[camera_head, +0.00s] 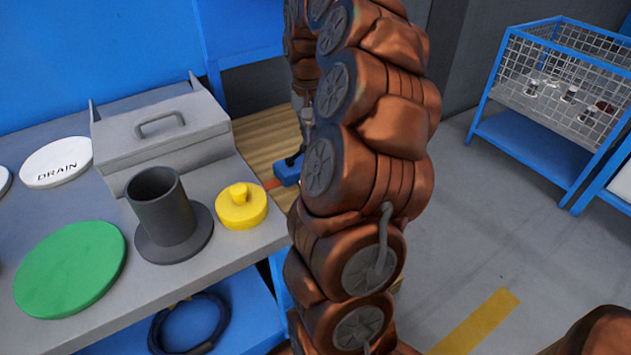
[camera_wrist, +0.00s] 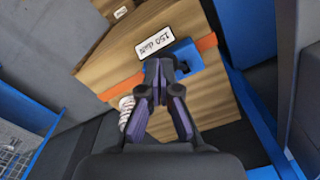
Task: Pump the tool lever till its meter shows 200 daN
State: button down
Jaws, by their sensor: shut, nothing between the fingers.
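The blue tool (camera_wrist: 187,57) sits on an orange strap (camera_wrist: 207,42) across a wooden crate (camera_wrist: 215,85). A white plate (camera_wrist: 168,42) beside it, upside down in the wrist view, appears to read 150 daN. My gripper (camera_wrist: 160,66) is shut and empty, its fingertips over or against the tool's near side; I cannot tell if they touch. No lever can be made out clearly in the wrist view. In the head view the tool (camera_head: 287,171) shows at the left edge of my arm, with a thin grey upright part above it. My arm hides the rest there.
A grey bench (camera_head: 95,205) on the left holds a green disc (camera_head: 70,268), a dark flanged tube (camera_head: 165,210), a yellow knobbed cap (camera_head: 241,207) and a grey lidded box (camera_head: 160,130). A blue mesh cage (camera_head: 560,85) stands right. The floor (camera_head: 460,240) between is open.

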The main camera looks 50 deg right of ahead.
jog(key=shift+s+f+b, duration=1)
jog(key=shift+f+b, duration=1.35)
jog(key=shift+f, duration=1.65)
notch_tip(320, 180, up, 12)
jog(key=p, duration=0.4)
jog(key=shift+a+p, duration=0.35)
